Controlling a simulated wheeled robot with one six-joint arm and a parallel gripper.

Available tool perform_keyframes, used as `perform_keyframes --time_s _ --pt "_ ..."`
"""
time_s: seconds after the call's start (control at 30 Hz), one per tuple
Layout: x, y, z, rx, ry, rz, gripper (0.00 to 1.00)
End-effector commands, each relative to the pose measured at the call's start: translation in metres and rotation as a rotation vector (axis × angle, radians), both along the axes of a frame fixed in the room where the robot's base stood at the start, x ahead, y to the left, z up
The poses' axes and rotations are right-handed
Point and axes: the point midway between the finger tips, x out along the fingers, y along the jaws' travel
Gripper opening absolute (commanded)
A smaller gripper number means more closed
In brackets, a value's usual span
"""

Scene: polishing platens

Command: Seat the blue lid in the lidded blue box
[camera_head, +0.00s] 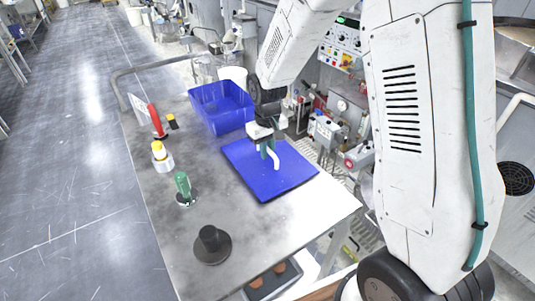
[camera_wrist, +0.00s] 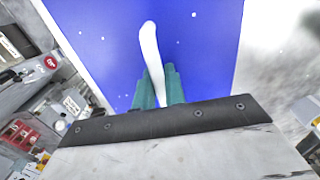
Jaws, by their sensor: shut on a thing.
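The blue lid (camera_head: 262,184) is a flat blue panel over the grey table, right of and nearer than the box. A white curved handle (camera_head: 275,162) shows on it. My gripper (camera_head: 267,151) has green fingers shut on this handle. In the wrist view the fingers (camera_wrist: 157,77) close on the white handle (camera_wrist: 149,42), with the blue lid (camera_wrist: 205,55) behind. I cannot tell whether the lid touches the table or hangs just above it. The blue box (camera_head: 221,118) stands open-topped at the back of the table, upright.
On the table (camera_head: 180,235) stand a dark round-based knob (camera_head: 211,243), a green-topped piece (camera_head: 184,188), a yellow-topped piece (camera_head: 160,156) and a red-handled piece (camera_head: 156,121). Machinery with gauges (camera_head: 330,130) borders the table's right side. The front middle of the table is clear.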

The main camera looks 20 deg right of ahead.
Motion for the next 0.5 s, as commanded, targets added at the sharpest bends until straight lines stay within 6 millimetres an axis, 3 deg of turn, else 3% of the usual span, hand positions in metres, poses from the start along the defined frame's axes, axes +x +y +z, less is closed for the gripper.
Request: perform_keyframes --time_s 0.33,0.5 --pt "0.001 0.000 0.036 0.000 -0.005 0.000 0.00" --pt "-0.035 0.009 0.039 0.000 -0.002 0.002 0.00"
